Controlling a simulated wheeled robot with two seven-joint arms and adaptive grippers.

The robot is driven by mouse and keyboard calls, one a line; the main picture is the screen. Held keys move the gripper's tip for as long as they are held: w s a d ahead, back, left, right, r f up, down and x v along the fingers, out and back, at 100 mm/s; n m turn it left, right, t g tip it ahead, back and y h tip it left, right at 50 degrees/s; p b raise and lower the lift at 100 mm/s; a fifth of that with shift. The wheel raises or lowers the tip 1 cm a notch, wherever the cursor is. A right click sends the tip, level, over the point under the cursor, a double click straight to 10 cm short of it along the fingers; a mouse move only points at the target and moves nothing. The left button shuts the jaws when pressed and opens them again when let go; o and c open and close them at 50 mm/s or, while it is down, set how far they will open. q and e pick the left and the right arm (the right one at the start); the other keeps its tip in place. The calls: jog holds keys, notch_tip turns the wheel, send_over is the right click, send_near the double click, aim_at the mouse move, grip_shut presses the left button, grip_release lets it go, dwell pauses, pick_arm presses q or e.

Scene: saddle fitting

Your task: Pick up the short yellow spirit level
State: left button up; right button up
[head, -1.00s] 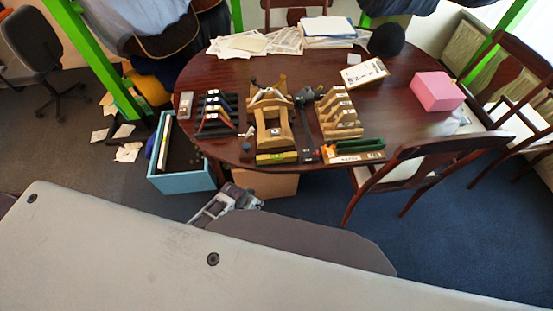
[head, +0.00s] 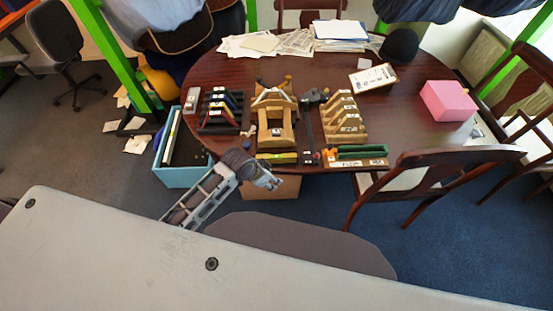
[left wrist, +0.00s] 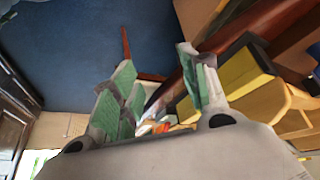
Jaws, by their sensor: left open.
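The short yellow spirit level (head: 277,158) lies near the front edge of the table, before a wooden saddle stand (head: 275,130). In the left wrist view a yellow bar (left wrist: 240,82), which looks like the level, shows to the right of the fingers. My left gripper (head: 270,181) is just in front of the table edge, nearer the camera than the level and apart from it. In the left wrist view its green-padded fingers (left wrist: 155,78) are spread with nothing held between them. My right gripper is not in view.
A slotted wooden rack (head: 343,120), a green-topped tray (head: 358,153) and a dark rack (head: 221,110) stand beside the saddle stand. A blue bin (head: 184,176) is at the table's left. A chair (head: 430,175) stands at the right front. The table's right middle is mostly clear.

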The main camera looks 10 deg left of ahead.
pick_arm(q)
jog(key=w+d+r+m+h, duration=0.1)
jog(key=w+d+r+m, duration=0.1)
jog(key=w+r+m, duration=0.15)
jog(key=m+g, duration=0.3)
jog(key=m, duration=0.1)
send_near(267, 156)
jog(key=v, duration=0.3)
jog(key=shift+d+r+b, duration=0.1)
jog(key=shift+r+b, duration=0.1)
jog(key=shift+b, duration=0.1)
dwell(0.5)
jog(key=shift+x, duration=4.35)
jog(key=shift+w, duration=0.1)
jog(key=shift+p+x, duration=0.45)
jog(key=shift+x, duration=2.1)
